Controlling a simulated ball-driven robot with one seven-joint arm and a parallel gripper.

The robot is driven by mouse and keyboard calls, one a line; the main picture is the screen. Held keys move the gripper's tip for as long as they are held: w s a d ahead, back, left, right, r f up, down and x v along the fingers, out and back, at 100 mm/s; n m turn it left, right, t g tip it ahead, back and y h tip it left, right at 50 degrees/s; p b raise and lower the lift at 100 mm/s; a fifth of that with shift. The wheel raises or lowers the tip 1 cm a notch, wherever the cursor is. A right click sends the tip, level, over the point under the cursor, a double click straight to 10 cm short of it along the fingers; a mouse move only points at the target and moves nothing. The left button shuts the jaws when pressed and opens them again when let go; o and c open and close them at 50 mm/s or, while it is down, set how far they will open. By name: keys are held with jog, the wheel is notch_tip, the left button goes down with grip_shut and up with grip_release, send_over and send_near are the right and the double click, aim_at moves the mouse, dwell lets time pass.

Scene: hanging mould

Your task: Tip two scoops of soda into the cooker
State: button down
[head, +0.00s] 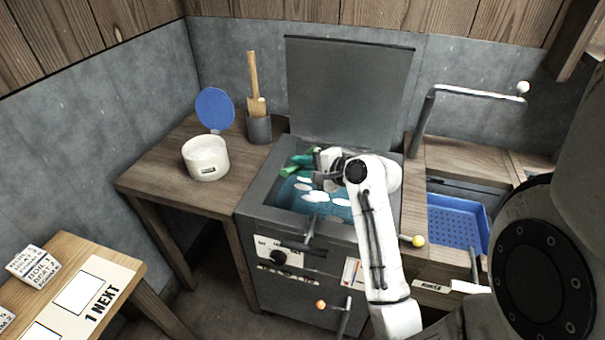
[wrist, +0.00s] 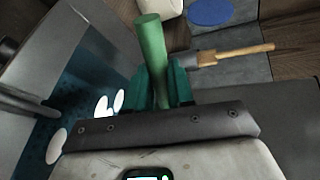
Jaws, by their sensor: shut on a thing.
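The cooker (head: 265,208) is a grey box with its lid (head: 348,90) standing open at the back. Blue liquid (head: 328,205) with several white patches shows inside, and also at the left of the wrist view (wrist: 70,120). My gripper (wrist: 160,95) is over the cooker's opening, shut on a green rod-like handle (wrist: 151,45). The handle also shows in the head view (head: 290,170). Whether a scoop bowl is on it is hidden. A white tub (head: 206,162) with white contents and a raised blue lid (head: 215,108) stands left of the cooker; its label is unreadable.
A blue perforated tray (head: 455,222) and a bent pipe (head: 470,93) are right of the cooker. A board marked "1 NEXT" (head: 115,275) lies at the lower left.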

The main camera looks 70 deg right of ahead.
jog(key=t+h+b, duration=0.1)
jog(key=b, duration=0.2)
jog(key=f+t+h+b, duration=0.1)
jog(key=t+b, duration=0.1)
jog(key=b, duration=0.1)
jog(key=shift+s+a+m, duration=0.1)
jog(key=shift+m, duration=0.2)
jog(key=shift+r+b, duration=0.2)
jog(key=shift+b, duration=0.15)
jog(key=shift+r, duration=0.1)
dwell(0.3)
jog(key=shift+r+p, duration=0.25)
jog(key=shift+p, duration=0.95)
jog(key=shift+g+p, duration=0.3)
jog(key=shift+p, duration=0.15)
jog(key=g+y+p, duration=0.2)
jog(key=p, duration=0.8)
jog(key=shift+r+g, duration=0.2)
jog(key=shift+g, duration=0.2)
jog(key=n+g+y+p, duration=0.1)
jog(key=g+p, duration=0.1)
jog(key=p, duration=0.4)
jog(key=shift+r, duration=0.15)
